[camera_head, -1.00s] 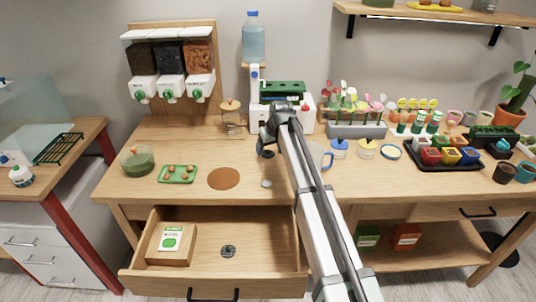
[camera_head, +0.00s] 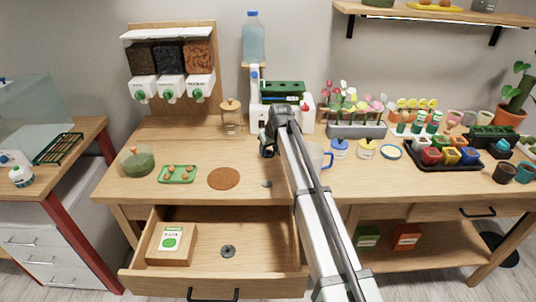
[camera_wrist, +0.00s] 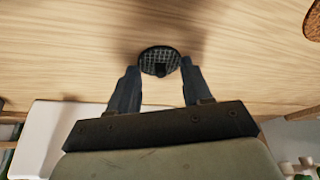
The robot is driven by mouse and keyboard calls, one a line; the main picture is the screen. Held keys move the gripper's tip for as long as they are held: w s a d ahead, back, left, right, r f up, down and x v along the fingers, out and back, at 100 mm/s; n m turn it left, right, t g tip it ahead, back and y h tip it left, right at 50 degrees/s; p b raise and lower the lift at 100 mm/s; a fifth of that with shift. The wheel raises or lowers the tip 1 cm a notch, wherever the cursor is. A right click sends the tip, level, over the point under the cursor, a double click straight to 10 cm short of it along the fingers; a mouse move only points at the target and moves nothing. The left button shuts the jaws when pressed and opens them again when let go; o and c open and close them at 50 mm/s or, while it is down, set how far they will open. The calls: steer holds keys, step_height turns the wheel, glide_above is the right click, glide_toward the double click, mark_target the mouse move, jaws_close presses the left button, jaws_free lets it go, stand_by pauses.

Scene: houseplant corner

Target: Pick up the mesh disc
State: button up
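In the head view my gripper (camera_head: 267,151) points down over the table in front of the white appliance. There the arm and fingers hide the disc.
A brown round mat (camera_head: 224,178) and a small grey piece (camera_head: 267,184) lie near the front edge. The open drawer (camera_head: 213,293) below holds a seed packet (camera_head: 171,240) and a dark round piece (camera_head: 228,251). A blue-handled mug (camera_head: 319,157) stands close on the right.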

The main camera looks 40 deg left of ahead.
steer(key=shift+s+f, duration=0.1)
steer(key=c, duration=0.3)
steer(key=shift+c, duration=0.3)
